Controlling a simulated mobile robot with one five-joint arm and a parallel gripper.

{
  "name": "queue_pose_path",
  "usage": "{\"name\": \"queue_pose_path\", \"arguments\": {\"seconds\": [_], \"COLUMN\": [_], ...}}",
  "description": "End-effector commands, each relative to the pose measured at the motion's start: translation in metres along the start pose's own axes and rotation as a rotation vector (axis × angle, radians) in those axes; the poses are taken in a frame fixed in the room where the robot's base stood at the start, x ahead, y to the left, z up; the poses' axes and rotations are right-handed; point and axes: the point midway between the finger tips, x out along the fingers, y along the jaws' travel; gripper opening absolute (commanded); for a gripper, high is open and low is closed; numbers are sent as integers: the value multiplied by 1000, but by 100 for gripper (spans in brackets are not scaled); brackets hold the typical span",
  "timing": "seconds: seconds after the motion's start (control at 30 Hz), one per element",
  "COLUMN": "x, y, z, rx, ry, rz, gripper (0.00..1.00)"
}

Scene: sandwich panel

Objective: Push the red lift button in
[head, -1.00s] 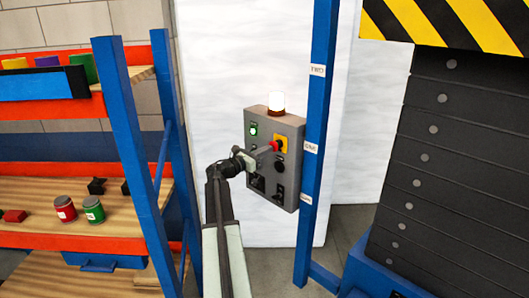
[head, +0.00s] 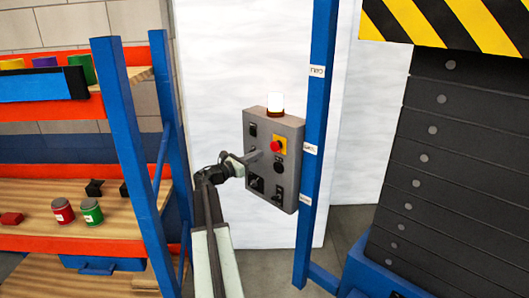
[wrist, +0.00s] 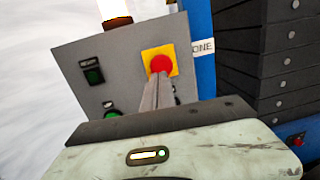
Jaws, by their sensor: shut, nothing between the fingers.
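The red button (head: 276,146) is a round mushroom head on a yellow plate (head: 283,142), on the upper right of a grey control panel (head: 290,180). My gripper (head: 253,155) is shut and empty, in front of the panel just left of the button in the head view. In the wrist view, the button (wrist: 161,64) shows just above the tips of my shut fingers (wrist: 158,88). The button is mostly uncovered there. I cannot tell whether the tips touch anything.
A beacon (head: 275,102) glows on top of the panel. A blue post (head: 319,120) stands to its right, beside a dark weight stack (head: 440,150). A blue and orange shelf (head: 118,120) with cans stands left.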

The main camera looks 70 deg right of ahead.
Motion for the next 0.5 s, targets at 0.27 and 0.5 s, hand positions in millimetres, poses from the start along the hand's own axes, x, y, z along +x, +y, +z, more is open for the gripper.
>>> {"name": "queue_pose_path", "arguments": {"seconds": [0.27, 0.5], "x": [-63, -82], "y": [-1, 0], "z": [-2, -1], "rx": [1, 1], "ry": [2, 2], "rz": [2, 0], "gripper": [0, 0]}}
